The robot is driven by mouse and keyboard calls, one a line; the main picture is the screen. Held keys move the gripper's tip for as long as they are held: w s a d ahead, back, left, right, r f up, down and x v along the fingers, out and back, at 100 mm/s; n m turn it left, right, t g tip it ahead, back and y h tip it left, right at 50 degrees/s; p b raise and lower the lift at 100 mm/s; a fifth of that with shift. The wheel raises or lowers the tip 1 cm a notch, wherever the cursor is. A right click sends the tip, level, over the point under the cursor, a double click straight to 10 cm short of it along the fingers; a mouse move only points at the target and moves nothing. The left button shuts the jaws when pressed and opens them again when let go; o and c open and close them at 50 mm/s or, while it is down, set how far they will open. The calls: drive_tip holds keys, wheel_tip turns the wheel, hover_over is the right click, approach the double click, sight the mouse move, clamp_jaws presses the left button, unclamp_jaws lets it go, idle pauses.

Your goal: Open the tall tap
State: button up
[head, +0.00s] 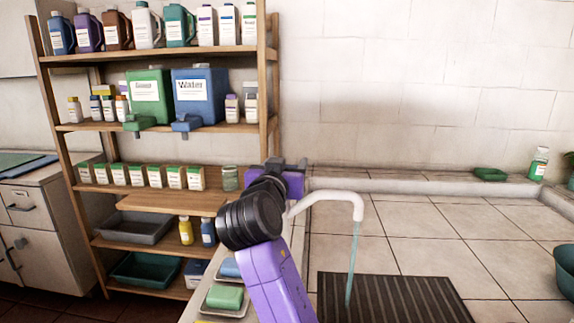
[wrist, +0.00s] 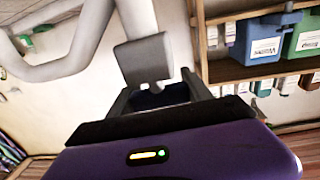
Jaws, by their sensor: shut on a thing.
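The tall tap has a pale, curved spout (head: 335,196) that shows to the right of my arm in the head view. A thin bluish stream of water (head: 351,265) runs down from its end. In the wrist view the tap's pale pipe (wrist: 65,62) bends across the upper left, and its grey blocky handle (wrist: 146,58) stands at my fingers. My purple gripper (wrist: 155,90) is shut on the handle, with one dark finger on either side. In the head view my gripper (head: 296,166) hides the handle and the tap's upright part.
A dark ribbed mat (head: 395,300) lies under the stream. A wooden shelf (head: 160,200) with bottles and canisters stands at the left. Soap bars, one green (head: 224,297), lie by my arm. The tiled surface (head: 440,235) at the right is mostly clear.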

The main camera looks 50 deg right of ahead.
drive_tip(key=shift+w+a+n+t+y+p, duration=0.15)
drive_tip(key=shift+n+t+y+p, duration=0.35)
drive_tip(key=shift+n+t+y, duration=0.45)
drive_tip(key=shift+h, duration=0.25)
drive_tip(key=o, duration=1.4)
drive_tip(key=shift+c, duration=0.2)
drive_tip(key=v, duration=0.7)
drive_tip(key=shift+s+a, duration=0.25)
drive_tip(key=shift+s, duration=0.05)
drive_tip(key=shift+s+a+f, duration=0.1)
